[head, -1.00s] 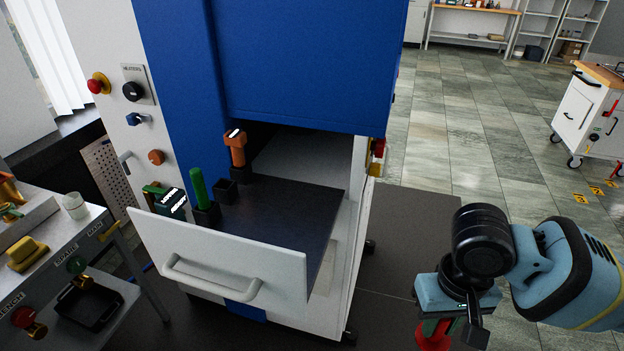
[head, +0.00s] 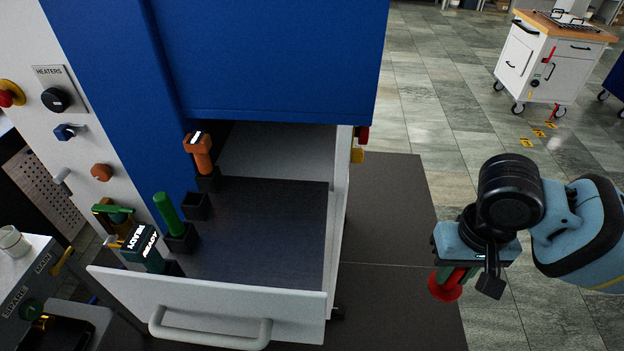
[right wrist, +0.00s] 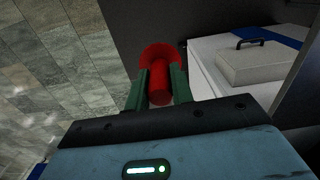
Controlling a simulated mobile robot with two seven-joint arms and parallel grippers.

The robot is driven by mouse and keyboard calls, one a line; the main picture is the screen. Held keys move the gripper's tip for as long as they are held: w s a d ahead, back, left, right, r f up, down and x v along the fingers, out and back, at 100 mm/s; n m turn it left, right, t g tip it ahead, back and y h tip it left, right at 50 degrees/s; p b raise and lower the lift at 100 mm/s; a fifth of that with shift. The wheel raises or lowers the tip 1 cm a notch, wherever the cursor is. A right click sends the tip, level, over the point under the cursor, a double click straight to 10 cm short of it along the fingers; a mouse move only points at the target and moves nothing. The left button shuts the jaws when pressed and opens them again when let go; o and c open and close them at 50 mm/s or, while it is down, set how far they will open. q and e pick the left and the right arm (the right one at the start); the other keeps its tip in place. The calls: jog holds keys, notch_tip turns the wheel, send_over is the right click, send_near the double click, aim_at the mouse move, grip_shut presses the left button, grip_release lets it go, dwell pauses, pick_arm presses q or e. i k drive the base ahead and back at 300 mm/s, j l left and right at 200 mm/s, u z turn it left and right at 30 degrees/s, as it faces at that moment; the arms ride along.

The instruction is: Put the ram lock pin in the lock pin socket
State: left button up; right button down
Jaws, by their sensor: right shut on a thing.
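My right gripper (head: 458,280) is shut on a red pin (head: 445,288) with a round flange, at the right of the head view and apart from the press. The red pin (right wrist: 160,80) also shows between the green fingers (right wrist: 158,92) in the right wrist view. An empty black square socket (head: 196,207) stands on the dark tray of the pulled-out drawer (head: 270,225). No label shows on it, so I cannot tell whether it is the lock pin socket. An orange pin (head: 198,152) and a green pin (head: 167,212) stand in neighbouring sockets. My left gripper is not in view.
The drawer's white front (head: 220,300) with its handle sticks out from the blue and white press (head: 280,65). A green READY block (head: 140,248) is at the drawer's left corner. A side bench (head: 25,275) is at lower left. Open floor lies right of the press.

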aim_at(200, 213)
jog(key=i+j+z, duration=0.25)
jog(key=j, duration=0.2)
jog(key=j+z, duration=0.2)
jog(key=j, duration=0.3)
jog(key=i+j+z, duration=0.1)
jog(key=j+z, duration=0.15)
jog(key=j, duration=0.25)
